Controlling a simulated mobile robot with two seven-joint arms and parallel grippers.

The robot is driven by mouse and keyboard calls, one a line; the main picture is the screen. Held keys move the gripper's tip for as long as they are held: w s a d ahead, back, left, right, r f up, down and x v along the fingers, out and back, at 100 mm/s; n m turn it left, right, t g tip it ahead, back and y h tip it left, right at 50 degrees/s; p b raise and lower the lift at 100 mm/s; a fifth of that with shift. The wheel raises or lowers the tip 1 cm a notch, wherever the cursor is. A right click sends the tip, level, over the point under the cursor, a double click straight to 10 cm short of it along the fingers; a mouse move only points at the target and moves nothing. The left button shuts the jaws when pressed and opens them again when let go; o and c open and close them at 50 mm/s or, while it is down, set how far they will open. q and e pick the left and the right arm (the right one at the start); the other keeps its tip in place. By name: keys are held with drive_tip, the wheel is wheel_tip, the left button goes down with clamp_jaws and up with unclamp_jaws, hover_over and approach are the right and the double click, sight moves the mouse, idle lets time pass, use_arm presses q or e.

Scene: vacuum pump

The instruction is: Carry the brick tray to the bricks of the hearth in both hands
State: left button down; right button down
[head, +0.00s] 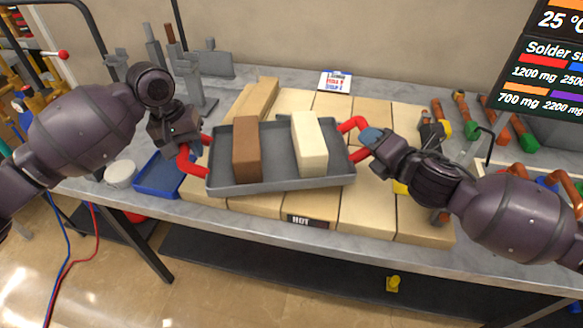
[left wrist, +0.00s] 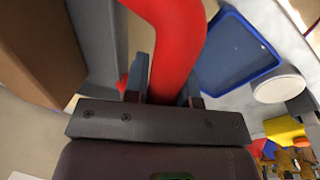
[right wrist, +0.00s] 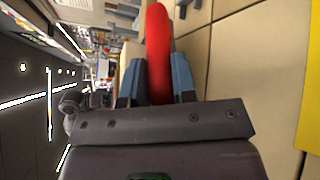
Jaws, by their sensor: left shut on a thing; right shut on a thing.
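The grey brick tray (head: 278,176) is held over the pale bricks of the hearth (head: 365,210) in the head view. A brown brick (head: 246,150) and a cream brick (head: 309,143) stand apart in it. My left gripper (head: 188,150) is shut on the tray's red left handle (head: 187,163), which also fills the left wrist view (left wrist: 175,45). My right gripper (head: 365,145) is shut on the red right handle (head: 353,124), also seen between the fingers in the right wrist view (right wrist: 158,55). I cannot tell whether the tray's underside touches the bricks.
A blue tray (head: 160,175) and a white round lid (head: 121,174) lie left of the hearth. A "HOT" label (head: 308,221) is on its front. Grey metal fixtures (head: 205,62) stand behind left. Copper pipe pieces (head: 495,120) lie at the right.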

use_arm(q)
drive_tip(key=shift+d+r, duration=0.1)
drive_tip(key=shift+r, duration=0.15)
use_arm(e)
drive_tip(key=shift+a+r, duration=0.1)
drive_tip(key=shift+r, duration=0.2)
